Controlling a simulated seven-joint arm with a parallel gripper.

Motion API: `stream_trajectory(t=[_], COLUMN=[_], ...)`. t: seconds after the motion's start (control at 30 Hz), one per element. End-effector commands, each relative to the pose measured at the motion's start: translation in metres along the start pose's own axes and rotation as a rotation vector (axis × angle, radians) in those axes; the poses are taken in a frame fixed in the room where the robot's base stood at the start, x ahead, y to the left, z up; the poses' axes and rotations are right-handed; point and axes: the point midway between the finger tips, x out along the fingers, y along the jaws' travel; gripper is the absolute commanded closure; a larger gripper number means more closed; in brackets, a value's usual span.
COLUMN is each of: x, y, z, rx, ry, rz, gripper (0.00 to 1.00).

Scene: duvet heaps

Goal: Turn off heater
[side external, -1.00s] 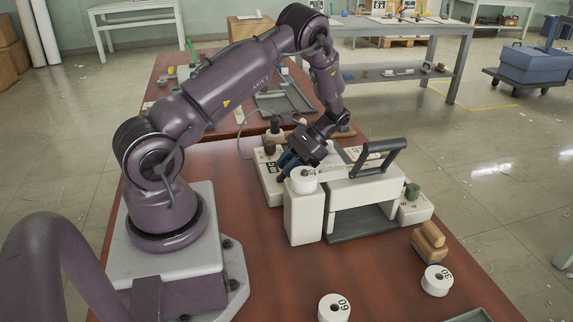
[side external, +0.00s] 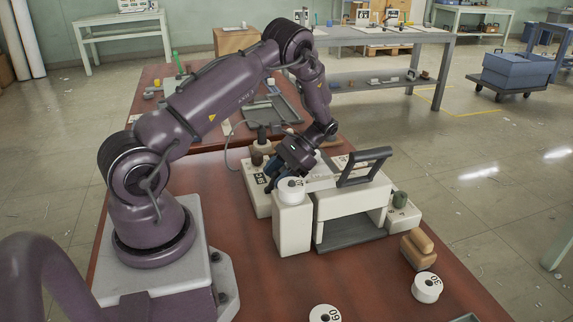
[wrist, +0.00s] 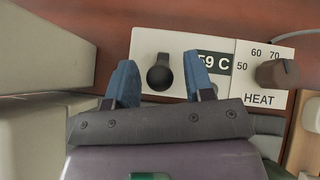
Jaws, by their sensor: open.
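The heater's white control panel (wrist: 222,55) shows in the wrist view with a display reading "59 C". A brown dial (wrist: 278,73) marked HEAT, with 50, 60 and 70 around it, sits at its right. A black knob or lever (wrist: 160,76) stands at its left. My gripper (wrist: 161,78) has blue fingers spread apart, one on each side of the black lever in this view. Contact cannot be told. In the side external view my gripper (side external: 272,182) is low over the panel (side external: 256,197), partly hidden behind a white post.
A white post with a round cap (side external: 292,225) stands close in front of my gripper. A white press-like frame with a dark handle (side external: 366,165) is to its right.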

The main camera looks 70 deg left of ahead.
Motion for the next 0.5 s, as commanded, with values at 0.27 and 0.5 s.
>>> stream_trajectory(t=[0.27,0.5], x=[-0.051,-0.1], y=[0.0,0.0], z=[-0.001,-0.001], rx=[0.0,0.001], ry=[0.008,0.005], rz=[-0.002,-0.002], gripper=[0.52,0.52])
